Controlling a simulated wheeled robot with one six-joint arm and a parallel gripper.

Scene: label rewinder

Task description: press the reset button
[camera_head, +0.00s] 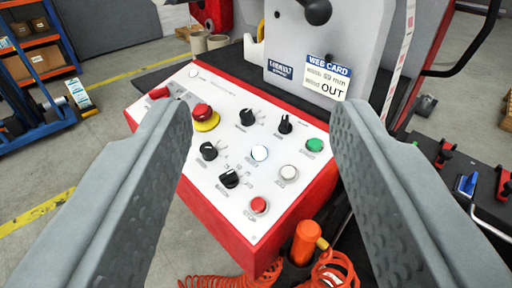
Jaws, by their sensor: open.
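The white control panel (222,88) sits on a red sloped box between my open fingers. A bluish-white button (259,152) lies near the middle of the panel. A paler grey-white button (288,172) is to its lower right. The labels are too small to read surely, so I cannot tell which is the reset button. My gripper (260,105) is open and empty, with one finger on each side of the panel in the picture. No contact with a button shows.
Around them are a green button (314,145), a red button (259,205), a red mushroom button (203,111) on a yellow ring, and several black knobs (229,179). An orange bottle-like item (305,242) and orange coiled hose (225,282) are below. A grey machine plate (345,35) rises behind.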

